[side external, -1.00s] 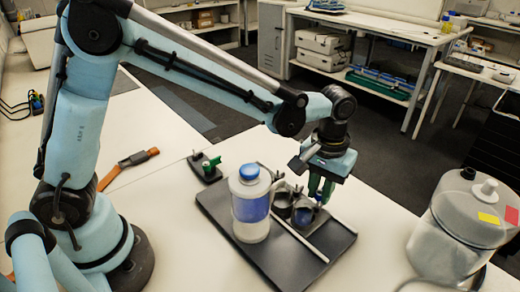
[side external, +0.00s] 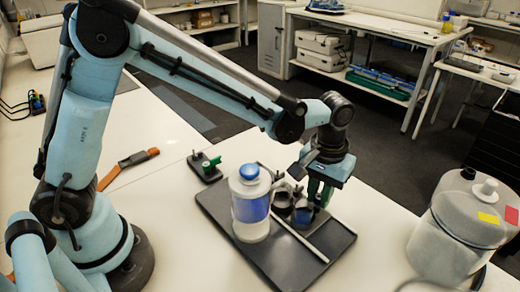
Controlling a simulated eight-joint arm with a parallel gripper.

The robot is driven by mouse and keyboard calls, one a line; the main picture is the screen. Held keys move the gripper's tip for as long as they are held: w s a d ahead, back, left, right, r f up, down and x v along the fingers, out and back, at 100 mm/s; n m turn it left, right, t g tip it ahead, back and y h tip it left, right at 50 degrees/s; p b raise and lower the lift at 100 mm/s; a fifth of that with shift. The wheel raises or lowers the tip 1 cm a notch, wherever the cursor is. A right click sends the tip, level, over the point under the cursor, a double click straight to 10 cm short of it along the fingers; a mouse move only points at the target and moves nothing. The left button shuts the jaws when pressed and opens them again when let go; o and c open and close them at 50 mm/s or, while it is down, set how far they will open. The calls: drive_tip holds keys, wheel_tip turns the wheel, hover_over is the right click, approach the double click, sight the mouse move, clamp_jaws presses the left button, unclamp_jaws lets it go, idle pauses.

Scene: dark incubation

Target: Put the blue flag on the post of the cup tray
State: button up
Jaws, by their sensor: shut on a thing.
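My gripper (side external: 320,190), with green fingers, points down over the right part of the dark tray, at the cups. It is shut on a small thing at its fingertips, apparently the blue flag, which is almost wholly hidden. The cup tray (side external: 309,240) lies on the larger dark tray and holds dark cups; one cup (side external: 283,202) is left of my fingers and another (side external: 302,216) is just below them. I cannot make out the post, nor whether the flag touches it.
A clear bottle with a blue cap (side external: 250,210) stands left of the cups on the dark tray (side external: 262,262). A black block with a green piece (side external: 207,167) is behind it. An orange-handled tool (side external: 130,165) lies left. A large white jar (side external: 456,225) stands right.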

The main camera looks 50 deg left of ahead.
drive_tip(key=shift+f, duration=0.2)
idle(0.4)
drive_tip(key=o, duration=0.8)
drive_tip(key=shift+c, duration=0.5)
drive_tip(key=shift+r, duration=0.15)
drive_tip(key=shift+r, duration=2.9)
